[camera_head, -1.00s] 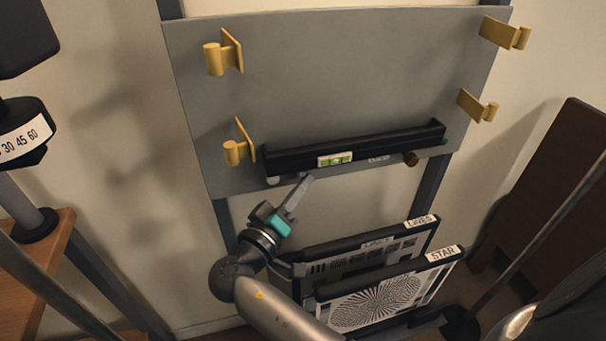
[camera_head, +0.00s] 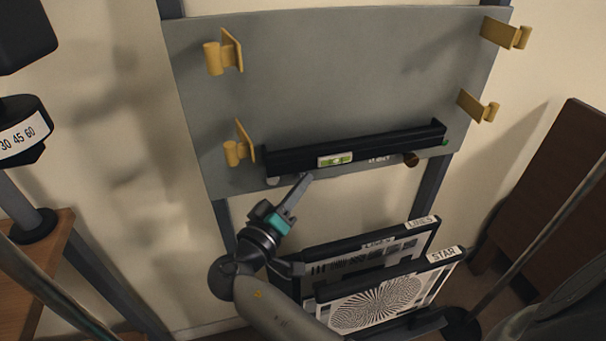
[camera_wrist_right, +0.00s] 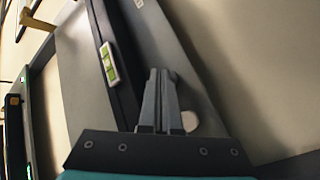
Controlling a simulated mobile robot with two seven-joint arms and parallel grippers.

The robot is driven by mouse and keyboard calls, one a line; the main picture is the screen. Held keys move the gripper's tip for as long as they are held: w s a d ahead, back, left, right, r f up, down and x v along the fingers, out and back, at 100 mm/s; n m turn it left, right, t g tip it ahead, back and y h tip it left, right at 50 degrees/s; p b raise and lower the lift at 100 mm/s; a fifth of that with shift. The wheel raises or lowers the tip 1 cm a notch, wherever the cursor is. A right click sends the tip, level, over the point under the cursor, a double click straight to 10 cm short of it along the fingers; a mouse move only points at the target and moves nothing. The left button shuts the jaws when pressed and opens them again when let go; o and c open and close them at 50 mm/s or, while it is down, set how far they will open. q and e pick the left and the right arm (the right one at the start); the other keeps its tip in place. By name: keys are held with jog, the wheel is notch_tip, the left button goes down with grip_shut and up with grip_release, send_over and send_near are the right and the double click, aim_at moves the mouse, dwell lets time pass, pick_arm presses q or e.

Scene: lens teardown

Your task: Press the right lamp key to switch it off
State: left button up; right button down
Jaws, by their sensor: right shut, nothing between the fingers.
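My right gripper (camera_head: 306,180) is shut and empty. Its tips are just below the left part of the black ledge on the grey board, close to a small pale round knob (camera_head: 272,181). In the right wrist view the shut fingers (camera_wrist_right: 160,75) point up along the board, with the pale knob (camera_wrist_right: 210,123) beside them on the right. Contact cannot be told. A darker brown knob (camera_head: 410,160) sits under the ledge's right end. I cannot make out which part is the right lamp key. My left gripper is not in view.
The black ledge (camera_head: 400,138) carries a green level vial (camera_head: 335,160). Yellow clamps (camera_head: 232,50) flank the grey board (camera_head: 340,80). Framed charts, the front one marked STAR (camera_head: 375,300), stand below right. A black dial (camera_head: 22,135) is at the left. A black panel with an orange spot (camera_wrist_right: 14,105) edges the wrist view.

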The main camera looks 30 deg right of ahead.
jog(key=shift+s+a, duration=0.2)
jog(key=shift+s, duration=0.5)
jog(key=shift+s+a+p, duration=0.25)
jog(key=shift+s+p, duration=0.05)
jog(key=shift+s, duration=0.65)
jog(key=shift+s+a+p, duration=0.2)
jog(key=shift+s+p, duration=0.15)
jog(key=shift+s, duration=0.65)
jog(key=shift+s+a+p, duration=0.25)
jog(key=shift+s+p, duration=0.05)
jog(key=shift+s, duration=0.65)
